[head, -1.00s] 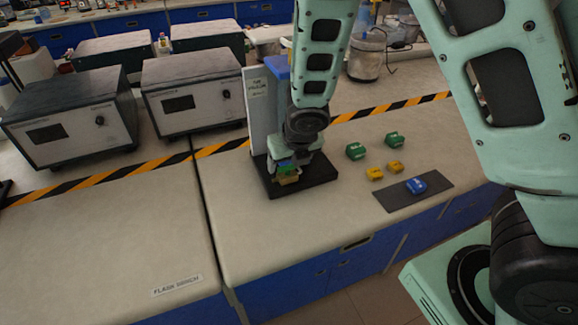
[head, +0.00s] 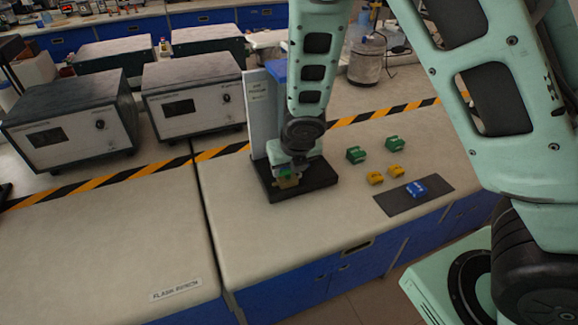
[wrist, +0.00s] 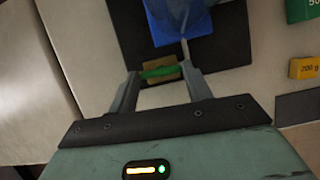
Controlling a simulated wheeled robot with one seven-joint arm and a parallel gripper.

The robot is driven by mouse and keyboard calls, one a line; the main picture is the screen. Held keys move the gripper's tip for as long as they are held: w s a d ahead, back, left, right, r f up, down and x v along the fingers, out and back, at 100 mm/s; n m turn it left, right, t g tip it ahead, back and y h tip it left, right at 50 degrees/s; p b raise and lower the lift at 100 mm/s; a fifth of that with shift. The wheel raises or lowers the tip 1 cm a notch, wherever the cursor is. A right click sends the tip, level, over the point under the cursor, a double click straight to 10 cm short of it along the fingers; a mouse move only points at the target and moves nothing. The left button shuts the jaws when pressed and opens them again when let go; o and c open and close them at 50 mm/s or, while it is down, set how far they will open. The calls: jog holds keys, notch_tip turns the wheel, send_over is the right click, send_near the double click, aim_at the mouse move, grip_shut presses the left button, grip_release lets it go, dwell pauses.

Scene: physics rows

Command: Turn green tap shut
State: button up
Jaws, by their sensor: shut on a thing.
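The green tap (wrist: 160,72) is a small green bar on a brass-coloured body (wrist: 163,82) in the wrist view. My gripper (wrist: 161,75) has one finger at each end of the green bar and is shut on it. In the head view my gripper (head: 289,170) is low over the black base (head: 318,181) of a stand. There only a bit of the green tap (head: 292,176) and the brass body (head: 288,184) show under it. My wrist hides the rest.
The stand has a pale labelled panel (head: 261,112) and a blue vessel (head: 279,71), partly behind my arm. Green weights (head: 356,155) and yellow weights (head: 375,178) stand to the right, with a blue weight (head: 416,189) on a dark mat (head: 441,185). The left bench is clear in front.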

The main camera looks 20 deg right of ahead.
jog(key=m, duration=0.1)
jog(key=m+h, duration=0.1)
jog(key=m, duration=0.1)
jog(key=shift+a+m, duration=0.2)
jog(key=shift+m, duration=0.1)
jog(key=m+h+p, duration=0.1)
jog(key=m, duration=0.1)
jog(key=m+g+h+p, duration=0.1)
jog(key=m, duration=0.2)
jog(key=shift+w+a+r+m+g+p, duration=0.1)
jog(key=shift+a+r+m+g+p, duration=0.05)
jog(key=shift+m+g+p, duration=0.15)
jog(key=m+p, duration=0.1)
jog(key=m, duration=0.1)
jog(key=m+g+h+p, duration=0.1)
jog(key=m, duration=0.1)
jog(key=shift+w+a+g, duration=0.1)
jog(key=shift+w+g, duration=0.1)
jog(key=shift+g, duration=0.1)
jog(key=shift+w+m+g+p, duration=0.15)
jog(key=shift+m+g+p, duration=0.55)
jog(key=shift+m, duration=1.4)
jog(key=o, duration=1)
jog(key=shift+a, duration=0.1)
jog(key=b+v, duration=0.1)
jog(key=v, duration=0.7)
jog(key=b+v, duration=0.1)
jog(key=v, duration=0.8)
jog(key=shift+a, duration=0.25)
